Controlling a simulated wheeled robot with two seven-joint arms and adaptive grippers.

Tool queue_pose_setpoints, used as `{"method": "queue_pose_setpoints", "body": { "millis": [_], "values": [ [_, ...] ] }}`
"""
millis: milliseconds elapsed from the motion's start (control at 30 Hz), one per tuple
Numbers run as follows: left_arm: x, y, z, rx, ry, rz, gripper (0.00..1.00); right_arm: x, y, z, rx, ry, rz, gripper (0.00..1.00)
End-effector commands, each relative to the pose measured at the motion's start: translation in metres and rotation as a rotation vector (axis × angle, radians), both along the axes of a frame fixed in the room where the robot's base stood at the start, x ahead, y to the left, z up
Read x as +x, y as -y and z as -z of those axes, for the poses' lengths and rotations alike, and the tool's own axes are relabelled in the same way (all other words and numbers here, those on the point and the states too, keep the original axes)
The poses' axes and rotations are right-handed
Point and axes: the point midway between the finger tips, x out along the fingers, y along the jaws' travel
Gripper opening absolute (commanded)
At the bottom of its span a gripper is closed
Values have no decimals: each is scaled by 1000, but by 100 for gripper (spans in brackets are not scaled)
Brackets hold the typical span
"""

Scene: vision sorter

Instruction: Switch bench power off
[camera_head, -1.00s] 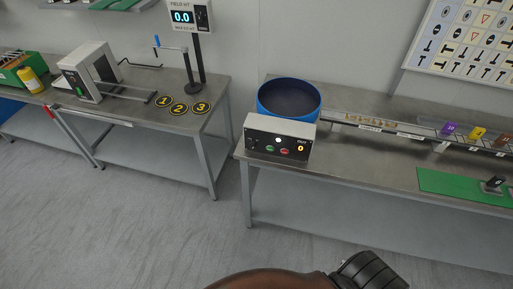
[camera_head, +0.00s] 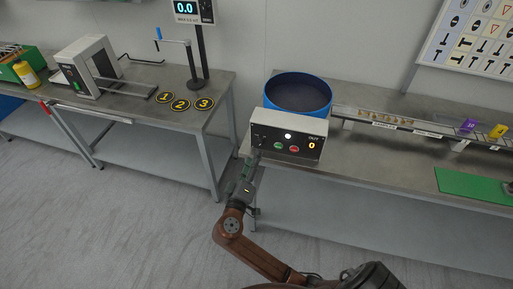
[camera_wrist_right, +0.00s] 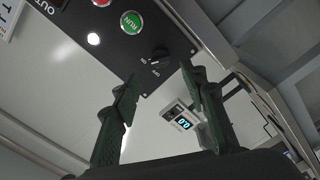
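The control box (camera_head: 308,151) stands at the left front of the right bench, with a dark panel, a green button (camera_head: 278,146), a red button (camera_head: 294,149), a lit white lamp (camera_head: 288,136) and an orange 0 display. In the right wrist view its black rotary knob (camera_wrist_right: 160,60) sits beside the green RUN button (camera_wrist_right: 131,22), with small labels around it. I cannot tell which label its white mark points at. My right gripper (camera_wrist_right: 158,85) is open and empty, its fingertips apart on either side below the knob. My left gripper is not seen.
A blue round bowl (camera_head: 298,93) stands right behind the box. A rail (camera_head: 400,122) with small parts runs right from it. A green mat (camera_head: 472,186) lies on the right bench. The left bench (camera_head: 130,98) stands across a gap.

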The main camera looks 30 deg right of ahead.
Motion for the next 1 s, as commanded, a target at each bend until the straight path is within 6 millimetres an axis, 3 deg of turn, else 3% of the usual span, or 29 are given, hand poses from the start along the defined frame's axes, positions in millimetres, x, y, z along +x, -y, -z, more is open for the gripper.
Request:
{"method": "queue_pose_setpoints", "body": {
  "millis": [433,800,1000],
  "values": [
    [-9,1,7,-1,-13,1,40,41,48,1,-2,-3,-1,40],
    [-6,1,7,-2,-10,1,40,46,53,1,-1,-3,-2,40],
    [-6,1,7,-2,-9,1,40,46,53,1,0,-4,-2,27]
  ]
}}
